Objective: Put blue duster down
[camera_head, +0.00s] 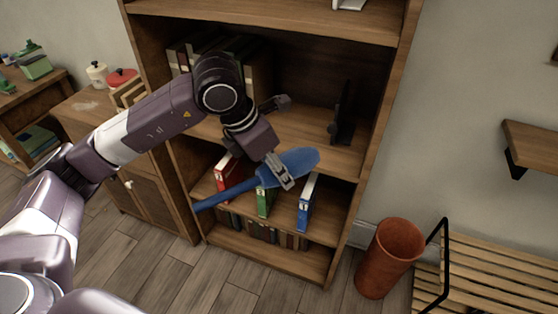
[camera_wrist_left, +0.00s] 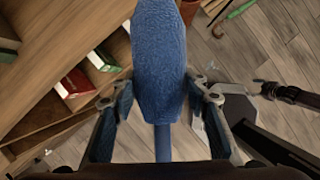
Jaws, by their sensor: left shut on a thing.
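The blue duster (camera_head: 302,160) has a fluffy head and a thin handle that reaches to the lower left. My left gripper (camera_head: 279,172) is shut on the duster near where its head meets the handle. It holds the duster in the air in front of the bookshelf (camera_head: 372,120). In the left wrist view the duster's head (camera_wrist_left: 159,60) stands between the two fingers of the left gripper (camera_wrist_left: 163,100), and the handle runs down below it. My right gripper is not in the head view. A dark arm at the right of the left wrist view cannot be made out clearly.
Red (camera_head: 226,168), green (camera_head: 264,202) and blue (camera_head: 307,203) binders stand on a lower shelf behind the duster. A terracotta bin (camera_head: 390,257) stands right of the bookshelf, beside a slatted wooden bench (camera_head: 490,280). The wooden floor (camera_head: 150,270) in front is clear.

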